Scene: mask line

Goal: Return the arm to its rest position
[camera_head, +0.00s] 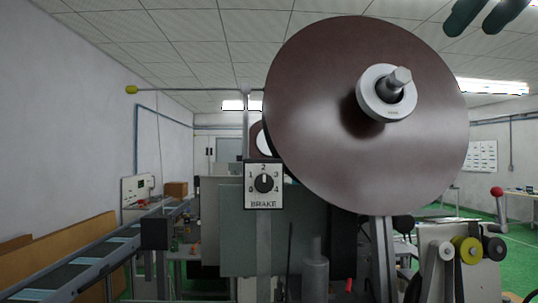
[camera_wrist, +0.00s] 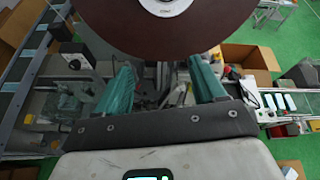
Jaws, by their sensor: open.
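My gripper (camera_head: 487,14) shows as two dark green fingertips at the top right corner of the head view, high in front of the ceiling. In the wrist view its two teal fingers (camera_wrist: 160,70) stand wide apart with nothing held between them. It is open and empty. The rest of my arm is out of the head view. The gripper appears apart from the large brown roll (camera_head: 320,110), which lies to its left in the head view and across the top of the wrist view (camera_wrist: 110,22).
A brake dial panel (camera_head: 263,185) stands below left of the roll. A conveyor (camera_head: 85,265) runs along the left. A red-knobbed lever (camera_head: 497,192) rises at the right. Cardboard boxes (camera_wrist: 250,60) stand on the green floor. Open air surrounds the fingertips in the head view.

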